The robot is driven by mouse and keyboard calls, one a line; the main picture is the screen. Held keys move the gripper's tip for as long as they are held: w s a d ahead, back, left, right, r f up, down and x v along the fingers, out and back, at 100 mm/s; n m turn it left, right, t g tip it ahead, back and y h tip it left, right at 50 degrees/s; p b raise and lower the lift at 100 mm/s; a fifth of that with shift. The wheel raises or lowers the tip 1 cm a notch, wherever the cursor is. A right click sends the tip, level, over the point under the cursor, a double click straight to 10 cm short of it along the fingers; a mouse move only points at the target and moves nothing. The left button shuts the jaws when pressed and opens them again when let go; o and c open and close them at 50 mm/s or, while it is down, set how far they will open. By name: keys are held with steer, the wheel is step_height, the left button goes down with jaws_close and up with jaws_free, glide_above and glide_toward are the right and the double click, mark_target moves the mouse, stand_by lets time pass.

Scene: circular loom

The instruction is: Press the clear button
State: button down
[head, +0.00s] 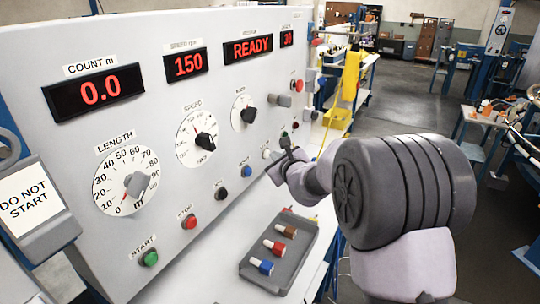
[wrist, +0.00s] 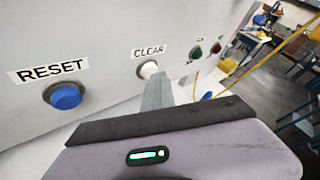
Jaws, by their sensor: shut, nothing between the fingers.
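The clear button is white and round on the grey control panel, with a CLEAR label above it in the wrist view (wrist: 149,69). In the head view it is a small pale spot (head: 266,153) just left of my gripper. My gripper (head: 283,152) is shut and empty, close to the panel's right part. In the wrist view its closed fingers (wrist: 157,92) reach up toward the clear button, their tip just below and right of it. I cannot tell whether they touch it.
The blue RESET button (wrist: 66,96) is left of the clear button. Green and red buttons (wrist: 205,50) lie to its right. A STOP button (head: 190,222) and START button (head: 149,258) are lower left. A grey tray (head: 254,279) with coloured pieces stands on the ledge below.

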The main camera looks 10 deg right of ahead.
steer(key=shift+s+d, duration=0.5)
steer(key=shift+d, duration=0.2)
steer(key=s+d, duration=0.1)
steer(key=d, duration=0.1)
steer(key=s+d, duration=0.2)
stand_by(0.3)
